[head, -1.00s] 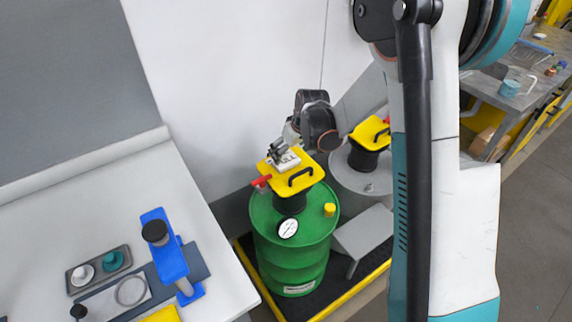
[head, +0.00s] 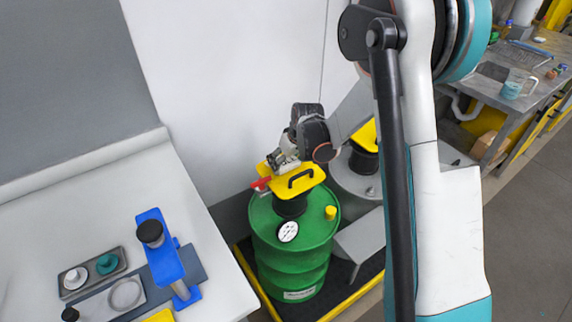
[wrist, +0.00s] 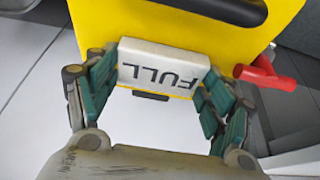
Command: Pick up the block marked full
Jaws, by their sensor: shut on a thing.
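The white block marked FULL (wrist: 163,68) is in the wrist view, its lettering upside down, at the edge of a yellow plate (wrist: 200,28). My gripper (wrist: 160,82) is shut on it, with a green-padded finger against each short side. I cannot tell whether the block rests on the plate or is just clear of it. In the head view my gripper (head: 283,161) is over the yellow plate (head: 304,183) on top of the green drum (head: 290,255); the block is mostly hidden by the gripper there.
A red handle (wrist: 265,74) juts out beside the block. A grey drum (head: 360,178) stands behind, right. A white bench (head: 215,268) with a blue stand (head: 160,252) is at left. The wall is close behind.

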